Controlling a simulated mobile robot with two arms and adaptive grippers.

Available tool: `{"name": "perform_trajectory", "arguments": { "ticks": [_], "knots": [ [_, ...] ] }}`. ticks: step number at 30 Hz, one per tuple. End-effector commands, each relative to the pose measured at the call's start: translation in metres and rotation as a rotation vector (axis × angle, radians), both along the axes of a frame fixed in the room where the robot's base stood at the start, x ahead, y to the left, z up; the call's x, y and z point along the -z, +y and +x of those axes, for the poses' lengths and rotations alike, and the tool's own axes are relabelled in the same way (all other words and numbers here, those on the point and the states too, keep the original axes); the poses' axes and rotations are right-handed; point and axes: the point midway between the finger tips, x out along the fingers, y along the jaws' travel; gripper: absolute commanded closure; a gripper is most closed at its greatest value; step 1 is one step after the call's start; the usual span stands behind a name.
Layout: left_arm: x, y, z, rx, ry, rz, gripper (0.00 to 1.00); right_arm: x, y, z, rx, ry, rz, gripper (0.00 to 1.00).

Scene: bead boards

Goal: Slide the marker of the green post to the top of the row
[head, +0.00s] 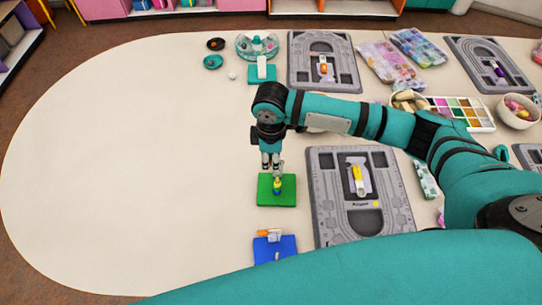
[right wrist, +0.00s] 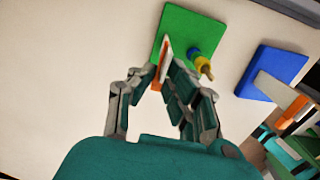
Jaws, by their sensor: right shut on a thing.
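The green board (head: 290,200) lies flat on the table, below my right gripper. A short stack of yellow and blue beads (head: 277,187) stands on it; it also shows in the right wrist view (right wrist: 201,63). Beside the beads, a pale post (right wrist: 167,46) rises from the board. An orange marker (right wrist: 157,85) shows near the post's end closest to the wrist camera. My right gripper (head: 278,172) points down over the board. Its fingers (right wrist: 162,80) are closed around the marker and partly hide it. My left gripper is not in view.
A blue board (head: 287,246) with a pale post and orange marker lies in front. A teal board (head: 262,78) stands farther back. A grey bead tray (head: 320,215) lies close on the right. The table's left side is clear.

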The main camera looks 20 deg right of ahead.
Motion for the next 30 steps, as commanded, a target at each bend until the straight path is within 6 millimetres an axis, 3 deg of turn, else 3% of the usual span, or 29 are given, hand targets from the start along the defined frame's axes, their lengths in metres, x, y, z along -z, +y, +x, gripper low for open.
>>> {"name": "perform_trajectory", "arguments": {
  "ticks": [14,15,21,30],
  "knots": [
    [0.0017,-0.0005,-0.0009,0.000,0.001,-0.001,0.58,0.0081,-0.0002,-0.0004,0.000,0.000,-0.001,1.00],
    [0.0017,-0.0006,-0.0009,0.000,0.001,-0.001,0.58,0.0081,-0.0002,-0.0004,0.000,0.000,-0.001,0.87],
    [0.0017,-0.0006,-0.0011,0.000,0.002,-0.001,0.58,0.0079,-0.0002,-0.0004,0.000,0.000,-0.001,0.61],
    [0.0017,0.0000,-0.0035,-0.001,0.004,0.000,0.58,0.0058,0.0000,0.0001,0.000,0.000,0.000,0.61]
  ]
}}
